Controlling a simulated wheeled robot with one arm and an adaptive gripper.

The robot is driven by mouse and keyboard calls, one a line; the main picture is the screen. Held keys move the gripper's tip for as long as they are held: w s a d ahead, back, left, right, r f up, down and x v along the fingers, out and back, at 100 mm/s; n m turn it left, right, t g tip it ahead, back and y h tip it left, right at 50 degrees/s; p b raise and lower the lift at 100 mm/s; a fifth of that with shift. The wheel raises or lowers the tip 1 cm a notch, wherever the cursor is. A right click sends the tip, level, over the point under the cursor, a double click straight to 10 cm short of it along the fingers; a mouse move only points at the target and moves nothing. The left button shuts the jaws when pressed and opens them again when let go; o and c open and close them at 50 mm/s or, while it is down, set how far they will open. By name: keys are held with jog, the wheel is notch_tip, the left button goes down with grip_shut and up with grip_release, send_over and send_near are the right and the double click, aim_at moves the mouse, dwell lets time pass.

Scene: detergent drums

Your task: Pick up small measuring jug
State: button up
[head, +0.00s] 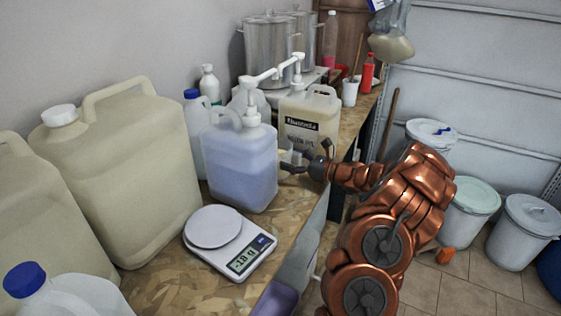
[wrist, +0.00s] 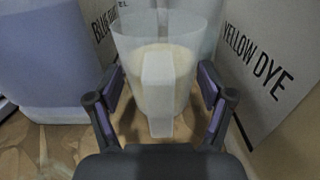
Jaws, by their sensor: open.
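The small measuring jug (wrist: 182,68) is a translucent, cloudy white vessel with a pale handle facing me in the wrist view. It stands upright on the worktop (wrist: 50,145) and seems to hold something pale. My gripper (wrist: 167,85) is open, with one finger on each side of the jug; I cannot tell whether the pads touch it. In the head view my gripper (head: 290,160) is beside the blue-tinted pump container (head: 240,165), and the jug cannot be made out there.
A labelled box reading "YELLOW DYE" (wrist: 258,70) is close on the right. The bluish container (wrist: 42,60) is on the left in the wrist view. A digital scale (head: 230,240), large beige drums (head: 120,170) and a cream pump container (head: 310,117) crowd the bench.

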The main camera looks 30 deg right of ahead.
grip_shut()
dwell(0.5)
dwell(0.3)
